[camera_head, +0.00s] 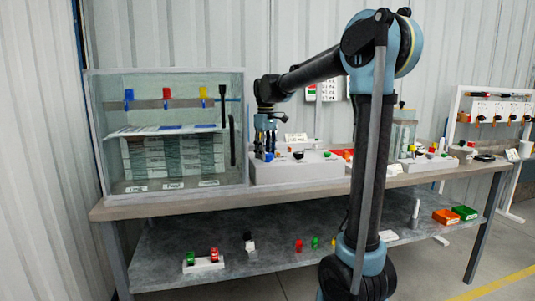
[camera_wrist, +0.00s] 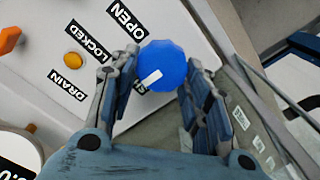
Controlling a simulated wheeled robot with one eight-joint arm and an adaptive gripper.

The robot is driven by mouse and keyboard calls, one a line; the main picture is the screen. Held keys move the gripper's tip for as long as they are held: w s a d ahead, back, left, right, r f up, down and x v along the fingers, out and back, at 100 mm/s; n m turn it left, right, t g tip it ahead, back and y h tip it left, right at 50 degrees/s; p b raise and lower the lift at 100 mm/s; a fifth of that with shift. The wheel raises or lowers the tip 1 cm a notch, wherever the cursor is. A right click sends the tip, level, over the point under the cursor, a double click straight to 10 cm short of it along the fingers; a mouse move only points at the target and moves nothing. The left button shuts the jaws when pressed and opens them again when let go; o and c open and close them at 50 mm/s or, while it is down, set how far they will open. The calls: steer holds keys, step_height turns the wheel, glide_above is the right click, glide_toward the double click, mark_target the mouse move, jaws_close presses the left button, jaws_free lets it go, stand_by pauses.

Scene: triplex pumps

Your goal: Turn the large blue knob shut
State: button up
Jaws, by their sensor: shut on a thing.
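The large blue knob (camera_wrist: 162,58) is faceted and stands on a white panel (camera_wrist: 60,30) in the wrist view. It sits between the two fingers of my gripper (camera_wrist: 161,74), which is shut on it. A white pointer mark on the knob slants toward the lower left, toward a label that the knob and left finger mostly hide. A label reading OPEN lies at the knob's upper left.
A yellow button (camera_wrist: 74,59) with LOCKED and DRAIN labels lies left of the gripper, with an orange part (camera_wrist: 9,40) farther left. In the head view a glass-fronted cabinet (camera_head: 170,72) stands close to the gripper's left. Other small knobs fill the bench (camera_head: 200,204) to the right.

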steer(key=shift+w+d+n, duration=0.15)
steer(key=shift+n, duration=0.15)
stand_by(0.4)
steer(key=o, duration=1.1)
steer(key=shift+d, duration=0.1)
steer(key=shift+c, duration=0.2)
steer(key=shift+r, duration=0.2)
step_height(320, 180, up, 12)
steer(key=shift+f, duration=0.2)
